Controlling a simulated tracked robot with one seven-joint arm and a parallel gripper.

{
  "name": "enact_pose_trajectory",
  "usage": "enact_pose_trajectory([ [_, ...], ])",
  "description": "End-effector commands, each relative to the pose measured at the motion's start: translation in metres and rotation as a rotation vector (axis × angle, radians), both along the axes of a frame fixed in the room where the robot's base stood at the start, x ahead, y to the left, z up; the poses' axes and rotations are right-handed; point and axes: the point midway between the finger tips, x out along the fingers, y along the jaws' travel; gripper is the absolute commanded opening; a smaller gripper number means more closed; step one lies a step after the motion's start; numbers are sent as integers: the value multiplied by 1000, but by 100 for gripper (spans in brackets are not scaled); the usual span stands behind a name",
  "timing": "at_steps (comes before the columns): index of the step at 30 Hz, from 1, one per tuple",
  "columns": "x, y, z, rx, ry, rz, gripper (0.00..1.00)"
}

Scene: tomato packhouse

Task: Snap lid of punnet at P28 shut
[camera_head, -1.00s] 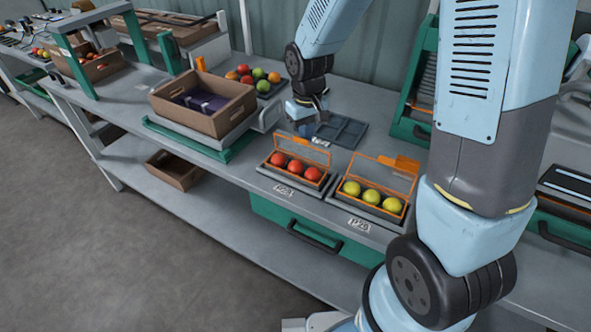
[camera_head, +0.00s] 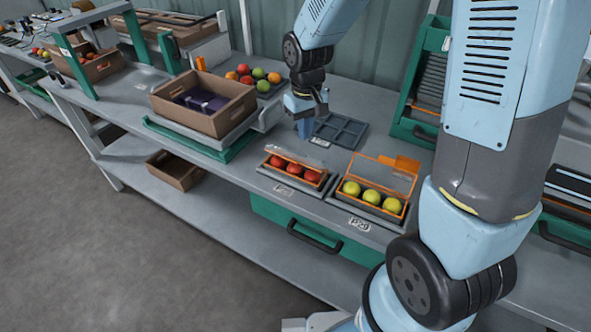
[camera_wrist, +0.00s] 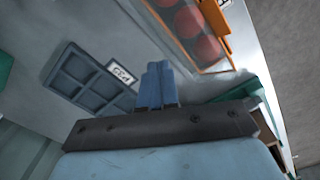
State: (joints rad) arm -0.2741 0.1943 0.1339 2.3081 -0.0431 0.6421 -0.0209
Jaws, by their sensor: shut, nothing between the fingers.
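The punnet with red tomatoes (camera_head: 293,171) stands on the bench. Its clear, orange-edged lid is low over the tomatoes; I cannot tell whether it is fully latched. Its label (camera_head: 284,190) is too blurred to read surely. The punnet also shows at the top of the wrist view (camera_wrist: 190,30). My gripper (camera_head: 304,129) is shut and empty, just behind and above this punnet, apart from it. Its blue fingertips show together in the wrist view (camera_wrist: 158,70).
A second punnet with yellow-green tomatoes (camera_head: 372,197) stands to the right, its lid raised. A dark divided tray (camera_head: 341,130) lies behind. A brown crate (camera_head: 205,105) is at left, with a tray of loose tomatoes (camera_head: 255,78) behind it.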

Motion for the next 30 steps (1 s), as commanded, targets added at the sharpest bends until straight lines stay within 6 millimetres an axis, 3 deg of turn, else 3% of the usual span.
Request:
enact_pose_trajectory([
  [19, 0, 0, 52, 1, -3, 1, 0],
  [30, 0, 0, 59, 0, 0, 1, 0],
])
